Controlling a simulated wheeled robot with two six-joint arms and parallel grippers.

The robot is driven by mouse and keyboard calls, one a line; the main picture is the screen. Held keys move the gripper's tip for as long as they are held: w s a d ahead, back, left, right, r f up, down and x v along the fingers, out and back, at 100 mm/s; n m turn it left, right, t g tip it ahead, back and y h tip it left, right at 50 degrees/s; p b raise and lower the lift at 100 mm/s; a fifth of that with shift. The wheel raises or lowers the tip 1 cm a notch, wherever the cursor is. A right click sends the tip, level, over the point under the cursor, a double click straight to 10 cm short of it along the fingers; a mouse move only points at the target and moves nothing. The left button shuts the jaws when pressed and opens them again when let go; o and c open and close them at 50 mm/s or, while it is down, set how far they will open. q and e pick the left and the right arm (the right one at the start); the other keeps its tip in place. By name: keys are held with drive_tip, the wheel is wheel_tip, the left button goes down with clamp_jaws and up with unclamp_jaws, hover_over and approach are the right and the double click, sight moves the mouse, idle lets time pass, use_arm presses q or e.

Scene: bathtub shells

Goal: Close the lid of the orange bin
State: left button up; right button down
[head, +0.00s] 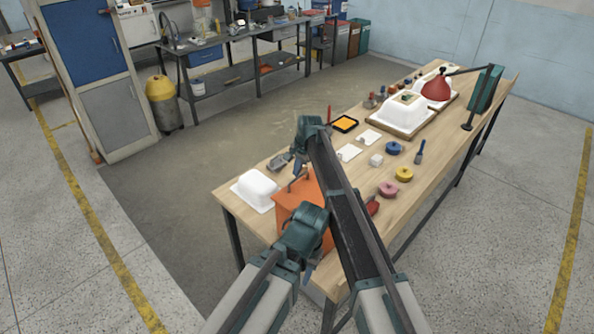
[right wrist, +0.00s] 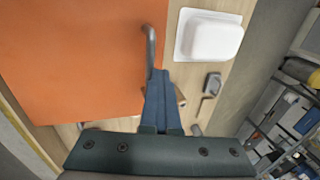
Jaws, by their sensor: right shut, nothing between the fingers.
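The orange bin (head: 287,207) stands at the near left end of the wooden workbench, partly hidden behind my arms. In the right wrist view its broad flat orange surface (right wrist: 70,60) fills the upper left, and a bent grey handle (right wrist: 151,42) stands at its right edge. I cannot tell how far the lid is open. My right gripper (head: 297,172) is shut and empty at the bin; in the right wrist view its fingertips (right wrist: 158,74) are close to the handle, and touching is unclear. My left gripper (head: 308,273) is low in front of the bin, its fingers mostly hidden.
A white tub shell (head: 255,189) sits just left of the bin and shows in the right wrist view (right wrist: 210,36). A grey tool (head: 279,162) lies behind it.

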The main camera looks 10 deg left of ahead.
drive_tip(key=shift+s+a, duration=0.1)
drive_tip(key=shift+r+p, duration=0.45)
drive_tip(key=shift+p, duration=0.3)
drive_tip(key=p+v, duration=0.3)
drive_tip(key=shift+r, duration=0.35)
wheel_tip(320, 180, up, 9)
drive_tip(key=w+a+p, duration=0.2)
drive_tip(key=p, duration=0.7)
drive_tip(key=shift+a, duration=0.4)
drive_tip(key=shift+d+f, duration=0.1)
drive_tip(key=shift+f, duration=0.05)
drive_tip(key=s+d+n+g+h, duration=0.1)
drive_tip(key=s+d+n, duration=0.3)
drive_tip(key=s+d, duration=1.25)
drive_tip(key=s+d+n+h, duration=0.1)
drive_tip(key=s+d+n, duration=0.2)
drive_tip(key=s+d, duration=1.4)
drive_tip(key=s+a+f+n+b, duration=0.2)
drive_tip(key=s+a+f+b, duration=0.2)
drive_tip(key=a+f+b, duration=0.3)
drive_tip(key=s+a+f+n+g+h+b, duration=0.1)
drive_tip(key=s+a+f+b, duration=0.3)
drive_tip(key=f+b, duration=0.9)
drive_tip(key=a+f+n, duration=0.1)
drive_tip(key=a, duration=0.2)
drive_tip(key=shift+f+b, duration=0.25)
drive_tip(key=shift+b, duration=0.1)
